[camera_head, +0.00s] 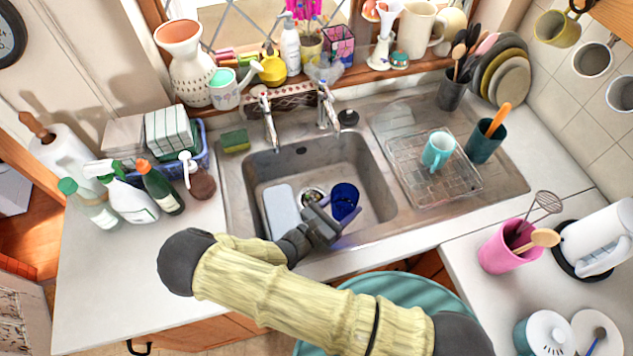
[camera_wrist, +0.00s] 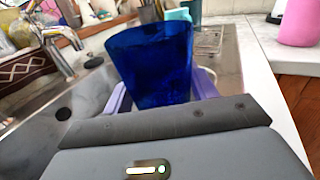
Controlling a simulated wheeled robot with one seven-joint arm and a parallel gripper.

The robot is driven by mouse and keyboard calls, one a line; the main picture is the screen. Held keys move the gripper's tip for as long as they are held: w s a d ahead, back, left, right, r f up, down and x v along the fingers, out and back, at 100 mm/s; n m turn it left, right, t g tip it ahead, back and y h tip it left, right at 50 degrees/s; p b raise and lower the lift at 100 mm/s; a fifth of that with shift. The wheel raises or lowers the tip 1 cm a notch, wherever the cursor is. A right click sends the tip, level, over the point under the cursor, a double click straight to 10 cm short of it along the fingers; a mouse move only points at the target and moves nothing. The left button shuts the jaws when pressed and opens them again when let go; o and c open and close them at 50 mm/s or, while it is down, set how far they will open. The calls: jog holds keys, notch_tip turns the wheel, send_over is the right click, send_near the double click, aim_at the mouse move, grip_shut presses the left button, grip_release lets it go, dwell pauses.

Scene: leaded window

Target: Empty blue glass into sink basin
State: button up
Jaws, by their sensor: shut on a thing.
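The blue glass (camera_head: 345,199) is dark blue and see-through. It is in my gripper (camera_head: 324,220), over the right part of the sink basin (camera_head: 375,185) near its front edge. In the wrist view the blue glass (camera_wrist: 155,65) stands between the two purple fingers of my gripper (camera_wrist: 160,100), with its wide rim up and a slight tilt. My gripper is shut on it. I cannot tell whether anything is inside the glass. The fingertips are partly hidden behind it.
A pale blue-grey board (camera_head: 280,212) stands in the basin's left part, by the drain (camera_head: 313,194). Two taps (camera_head: 268,118) rise at the back. A pink pot (camera_head: 505,248) stands at the front right.

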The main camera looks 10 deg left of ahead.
aim_at(334, 199)
jog(key=shift+w+a+f, duration=0.1)
jog(key=shift+f, duration=0.05)
jog(key=shift+w+a+f+n+b, duration=0.2)
jog(key=shift+a+f+n+b, duration=0.05)
jog(key=shift+n, duration=0.45)
jog(key=shift+w+a+f+n+b, duration=0.2)
jog(key=shift+f+n, duration=0.05)
jog(key=shift+n, duration=0.45)
jog(key=n, duration=0.1)
jog(key=w+a+f+n+b, duration=0.1)
jog(key=a+n+g, duration=0.1)
jog(key=n, duration=0.1)
jog(key=shift+w+f, duration=0.3)
jog(key=shift+w, duration=0.1)
jog(key=shift+f+n+g, duration=0.25)
jog(key=shift+f+n, duration=0.1)
jog(key=shift+n, duration=0.75)
jog(key=shift+f+n+g, duration=0.25)
jog(key=shift+f+n, duration=0.1)
jog(key=shift+n, duration=0.75)
jog(key=shift+w+a+r+n+h+p, duration=0.15)
jog(key=shift+r+n+h+p, duration=0.25)
jog(key=shift+n, duration=0.5)
jog(key=shift+w+a+r+n, duration=0.3)
jog(key=shift+a+n, duration=0.05)
jog(key=shift+n, duration=0.15)
jog(key=shift+s+a+r, duration=0.1)
jog(key=shift+s, duration=0.05)
